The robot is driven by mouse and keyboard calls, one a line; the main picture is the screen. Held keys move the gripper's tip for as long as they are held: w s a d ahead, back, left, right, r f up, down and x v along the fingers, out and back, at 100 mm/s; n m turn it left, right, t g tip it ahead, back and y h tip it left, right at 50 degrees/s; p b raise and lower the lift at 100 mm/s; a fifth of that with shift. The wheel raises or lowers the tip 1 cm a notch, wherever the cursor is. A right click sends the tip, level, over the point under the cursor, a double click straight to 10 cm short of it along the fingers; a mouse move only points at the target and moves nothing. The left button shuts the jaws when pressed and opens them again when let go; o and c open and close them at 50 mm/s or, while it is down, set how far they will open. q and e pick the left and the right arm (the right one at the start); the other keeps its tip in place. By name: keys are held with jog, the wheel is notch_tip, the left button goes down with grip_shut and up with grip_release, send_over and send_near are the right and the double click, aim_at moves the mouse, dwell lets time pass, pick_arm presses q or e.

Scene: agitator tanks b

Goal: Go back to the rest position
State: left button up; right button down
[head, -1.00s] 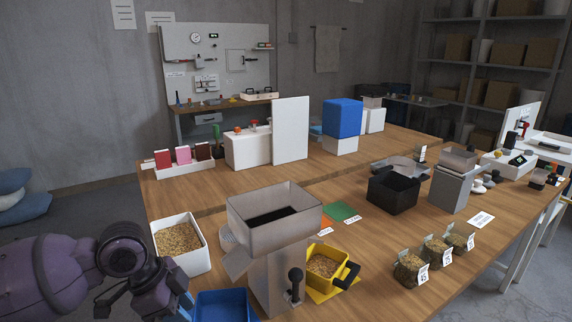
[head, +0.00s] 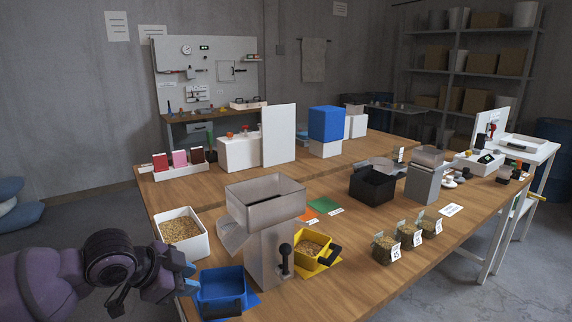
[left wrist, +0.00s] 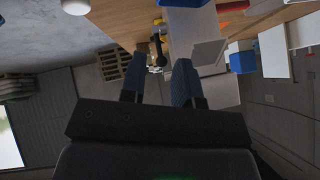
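My left arm comes in from the left in the head view, with my left gripper (head: 186,276) beside the table's left edge, close to the blue bin (head: 222,290). In the left wrist view the two blue-padded fingers (left wrist: 158,82) stand apart with nothing between them, so the gripper is open and empty. My right gripper is in neither view.
A wooden table (head: 350,240) holds a grey hopper machine (head: 262,225), a white grain bin (head: 181,238), a yellow grain bin (head: 310,250), a black box (head: 372,187) and several labelled grain bags (head: 384,249). Floor is free left of the table.

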pick_arm(q)
jog(key=s+a+f+n+t, duration=0.1)
jog(key=s+f+n+t, duration=0.1)
jog(key=f+n+t, duration=0.3)
jog(key=s+a+f+n+t, duration=0.2)
jog(key=f+t, duration=0.1)
jog(key=f, duration=0.4)
jog(key=s+a+f+n+g+y, duration=0.1)
jog(key=s+a+f+n+y, duration=0.1)
jog(key=s+f, duration=0.6)
jog(key=s+a+f+n+g+y, duration=0.2)
jog(key=s+f, duration=0.6)
jog(key=s, duration=0.5)
jog(key=shift+s+a+f+n+y, duration=0.15)
jog(key=shift+a+f+n+y, duration=0.2)
jog(key=shift+a+n+y, duration=0.5)
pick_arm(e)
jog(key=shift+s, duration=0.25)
pick_arm(q)
jog(key=shift+d, duration=0.25)
